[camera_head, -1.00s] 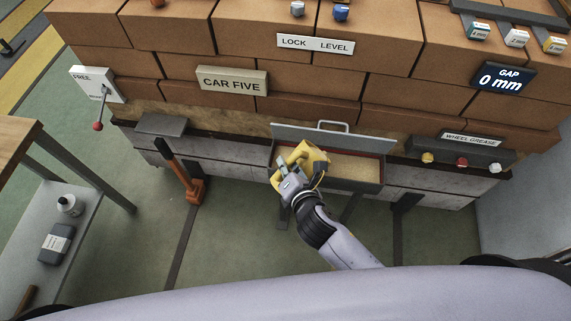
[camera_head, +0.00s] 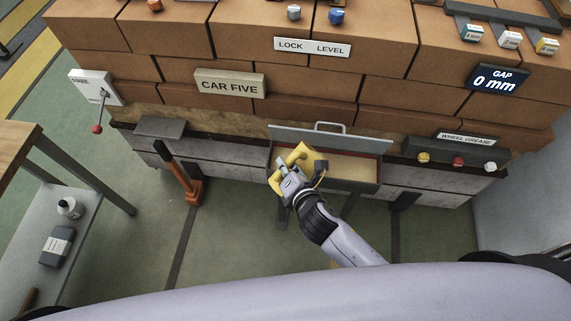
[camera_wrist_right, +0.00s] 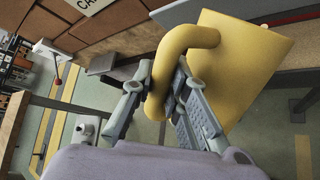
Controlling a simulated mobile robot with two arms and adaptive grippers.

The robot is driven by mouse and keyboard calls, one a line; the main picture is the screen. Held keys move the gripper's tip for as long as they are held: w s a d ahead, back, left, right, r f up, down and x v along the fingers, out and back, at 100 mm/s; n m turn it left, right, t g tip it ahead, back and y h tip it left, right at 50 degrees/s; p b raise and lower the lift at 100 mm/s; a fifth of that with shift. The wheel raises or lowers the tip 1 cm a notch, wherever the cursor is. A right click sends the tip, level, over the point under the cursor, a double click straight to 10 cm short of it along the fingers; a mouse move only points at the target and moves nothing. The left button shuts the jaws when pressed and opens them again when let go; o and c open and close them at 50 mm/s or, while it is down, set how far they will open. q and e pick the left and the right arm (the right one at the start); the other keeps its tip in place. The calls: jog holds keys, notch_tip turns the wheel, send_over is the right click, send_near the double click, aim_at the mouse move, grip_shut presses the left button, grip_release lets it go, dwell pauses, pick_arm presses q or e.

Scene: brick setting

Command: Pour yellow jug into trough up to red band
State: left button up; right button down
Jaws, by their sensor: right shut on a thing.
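The yellow jug (camera_head: 297,154) is at the left end of the trough (camera_head: 360,186) in the head view. My right gripper (camera_head: 286,177) is shut on its handle, and my wrist partly hides it. In the right wrist view, the jug body (camera_wrist_right: 245,70) fills the upper right, and the gripper's fingers (camera_wrist_right: 158,95) are on either side of the curved handle. The trough's lid (camera_head: 300,136) is raised. A pale yellow surface shows inside the trough, with a strip of the red band (camera_head: 376,155) above it. No stream is visible. My left gripper is out of view.
An orange-based lever (camera_head: 190,185) stands left of the trough. Wheel grease knobs (camera_head: 457,161) are at its right. A brick stack (camera_head: 310,75) rises behind. Floor in front is mostly clear.

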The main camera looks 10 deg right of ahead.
aim_at(298, 153)
jog(key=shift+w+d+r+m+g+y+p, duration=0.35)
jog(key=shift+d+m+p, duration=0.2)
jog(key=shift+p, duration=1.15)
dwell(0.7)
jog(key=shift+w+d+m+y+p, duration=0.25)
jog(key=shift+w+d+y+p, duration=0.25)
jog(key=shift+p, duration=0.65)
dwell(0.5)
jog(key=shift+w+d+g+p, duration=0.2)
jog(key=shift+d+p, duration=0.1)
jog(key=shift+d, duration=0.1)
jog(key=shift+w+d+g+p, duration=0.1)
jog(key=shift+d+g+p, duration=0.05)
jog(key=shift+d+p, duration=0.2)
dwell(0.5)
jog(key=shift+a+r+n+t+h+b, duration=0.1)
jog(key=shift+r+n+t+h+b, duration=0.25)
jog(key=shift+r+n+t+h, duration=0.1)
jog(key=shift+r+n+t+h+b, duration=0.6)
jog(key=shift+n+t+h+b, duration=0.2)
jog(key=shift+b, duration=0.25)
jog(key=shift+r+n, duration=0.15)
jog(key=shift+n, duration=0.2)
jog(key=shift+r+t+h, duration=0.3)
jog(key=shift+r+t, duration=0.05)
